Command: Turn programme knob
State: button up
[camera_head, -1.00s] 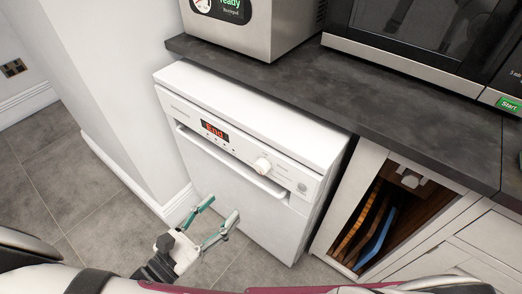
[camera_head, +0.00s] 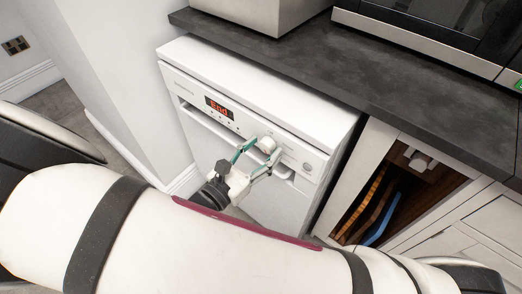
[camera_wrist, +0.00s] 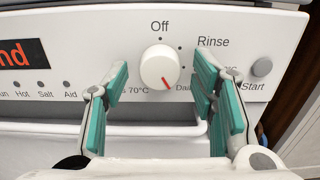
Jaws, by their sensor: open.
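The programme knob (camera_wrist: 159,67) is a round white dial with a red pointer mark, on the white dishwasher's (camera_head: 262,95) front panel. In the wrist view its red mark points down and slightly right, towards the partly hidden "Dai..." label. "Off" is printed above it and "Rinse" to the upper right. My gripper (camera_wrist: 160,98) is open, its teal-padded fingers on either side of and below the knob, apart from it. In the head view my gripper (camera_head: 258,148) is at the panel, with the knob (camera_head: 267,144) near its fingertips. The red display (camera_head: 219,106) reads "End".
A round grey Start button (camera_wrist: 262,67) is right of the knob. The door handle recess (camera_wrist: 60,128) runs below the panel. A dark worktop (camera_head: 300,75) lies above, and an open compartment with boards (camera_head: 378,212) is to the right.

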jog(key=shift+c, duration=0.2)
jog(key=c, duration=1.1)
